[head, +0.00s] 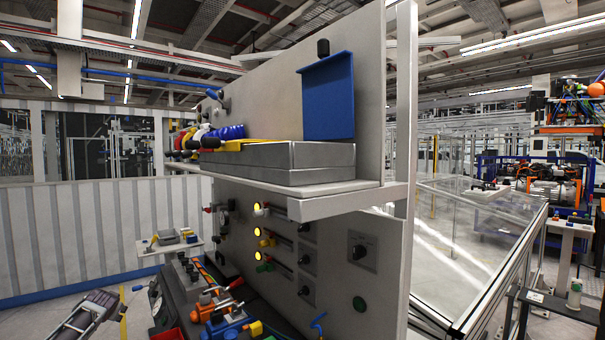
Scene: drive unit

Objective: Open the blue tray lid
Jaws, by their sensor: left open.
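A blue panel (328,97), the only large blue lid-like piece I see, stands nearly upright against the grey back board, above the right end of the shelf. Its top edge bends outward and its lower edge is near a grey box. I cannot tell how it is hinged. A black knob (323,47) is just above it. My left gripper (114,300) seems to be the dark shape at the lower left, only partly in view, open and far from the blue panel. My right gripper is not in view.
The grey box (262,163) lies on the shelf (310,190) beside several coloured tools. Lit yellow lamps and knobs sit on the board below. A grey post (402,100) edges the board.

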